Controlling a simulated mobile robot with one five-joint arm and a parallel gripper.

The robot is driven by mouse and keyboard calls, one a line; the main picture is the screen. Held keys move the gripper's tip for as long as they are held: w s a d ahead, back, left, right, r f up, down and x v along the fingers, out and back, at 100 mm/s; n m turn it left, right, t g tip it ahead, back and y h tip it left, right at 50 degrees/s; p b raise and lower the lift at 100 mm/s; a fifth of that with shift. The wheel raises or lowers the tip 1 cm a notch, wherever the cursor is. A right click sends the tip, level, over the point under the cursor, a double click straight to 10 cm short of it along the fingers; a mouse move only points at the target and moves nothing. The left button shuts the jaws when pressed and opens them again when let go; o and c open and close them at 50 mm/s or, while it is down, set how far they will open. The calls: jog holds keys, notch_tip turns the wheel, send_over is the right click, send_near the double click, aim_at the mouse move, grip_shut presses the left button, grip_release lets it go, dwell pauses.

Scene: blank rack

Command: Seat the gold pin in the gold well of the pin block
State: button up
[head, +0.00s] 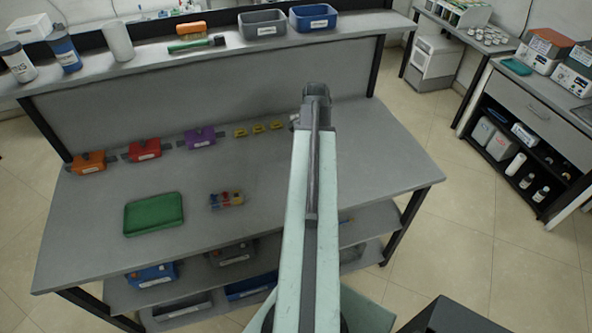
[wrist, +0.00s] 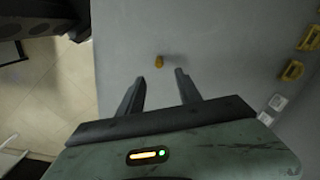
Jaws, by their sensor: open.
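A small gold piece, apparently the gold pin (wrist: 159,62), lies on the grey bench top in the wrist view. It is just beyond the fingertips, near the line between them. My gripper (wrist: 158,76) is open with nothing between its fingers. In the head view my arm hides the gold piece. The pin block (head: 226,201) sits on the bench left of my arm, with small blue, red and gold parts on it. Its wells are too small to make out.
A green tray (head: 154,214) is left of the block. Orange (head: 87,164), red (head: 144,150) and purple (head: 200,137) holders and several yellow pieces (head: 258,128) line the bench's back. A raised shelf (head: 225,56) stands behind. The bench right of my arm is clear.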

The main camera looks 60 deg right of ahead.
jog(key=shift+s+f+b, duration=0.25)
jog(key=shift+f+b, duration=0.15)
jog(key=shift+b, duration=0.1)
jog(key=shift+w+f+b, duration=0.15)
jog(key=shift+f+b, duration=0.35)
jog(key=shift+f, duration=0.05)
jog(key=shift+w+f+b, duration=0.15)
jog(key=shift+f+b, duration=0.3)
jog(key=shift+f, duration=0.05)
jog(key=shift+w+r, duration=0.1)
jog(key=f+b, duration=0.5)
jog(key=shift+a+f, duration=0.15)
jog(key=shift+a, duration=0.1)
grip_shut()
